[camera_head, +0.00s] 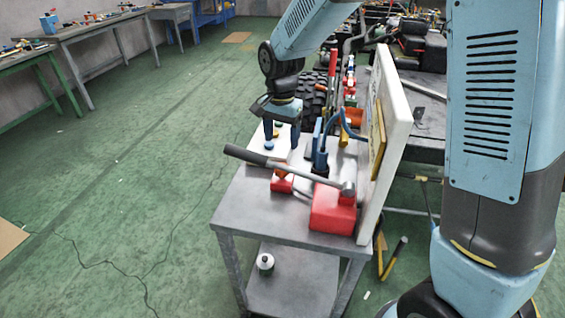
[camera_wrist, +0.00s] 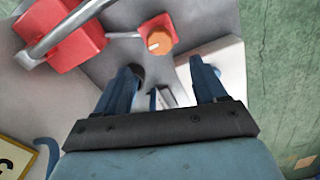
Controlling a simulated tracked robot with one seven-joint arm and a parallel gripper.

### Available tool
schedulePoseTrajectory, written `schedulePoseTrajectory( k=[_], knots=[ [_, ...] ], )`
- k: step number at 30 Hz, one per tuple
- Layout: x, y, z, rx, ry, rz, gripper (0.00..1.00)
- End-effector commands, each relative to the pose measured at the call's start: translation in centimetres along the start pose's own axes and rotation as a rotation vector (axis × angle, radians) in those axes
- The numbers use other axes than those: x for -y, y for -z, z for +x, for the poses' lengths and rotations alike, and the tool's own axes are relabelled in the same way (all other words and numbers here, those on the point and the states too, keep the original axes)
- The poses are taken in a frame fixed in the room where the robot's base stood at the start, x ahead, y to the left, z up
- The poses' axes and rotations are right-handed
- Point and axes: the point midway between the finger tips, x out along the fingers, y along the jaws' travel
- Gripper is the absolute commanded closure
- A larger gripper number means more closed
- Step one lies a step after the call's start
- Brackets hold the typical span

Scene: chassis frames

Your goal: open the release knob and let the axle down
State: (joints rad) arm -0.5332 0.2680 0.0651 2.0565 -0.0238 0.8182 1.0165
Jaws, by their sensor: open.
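The release knob, an orange knob (camera_wrist: 159,42) on a small red base (camera_wrist: 158,33), is at the top middle of the wrist view. In the head view the knob (camera_head: 282,172) sits on the bench, partly behind a grey lever with a black grip (camera_head: 245,154). The lever joins a larger red block (camera_head: 333,212), also at top left in the wrist view (camera_wrist: 72,42). My gripper (camera_head: 282,137) is open and empty, pointing down, above and behind the knob, near a white plate. Its fingers (camera_wrist: 165,78) are apart from the knob. I cannot make out an axle.
A white upright panel (camera_head: 395,115) borders the bench's right side. A white plate with coloured buttons (camera_head: 262,155) lies under my gripper. Blue and red levers (camera_head: 319,150) stand close on its right. A bottle (camera_head: 265,262) is on the lower shelf. The floor at left is open.

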Motion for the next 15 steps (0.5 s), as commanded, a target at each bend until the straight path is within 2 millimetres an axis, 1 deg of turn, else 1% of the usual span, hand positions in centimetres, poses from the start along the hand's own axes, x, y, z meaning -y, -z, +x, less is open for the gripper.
schedulePoseTrajectory(
  k=[1,9,15],
  knots=[
    [-0.1,-0.1,1.1,0.002,-0.003,0.0,0.29],
    [-0.1,-0.1,5.8,0.002,-0.004,-0.001,0.29],
    [0.0,-0.1,8.4,0.001,-0.002,-0.001,0.29]
  ],
)
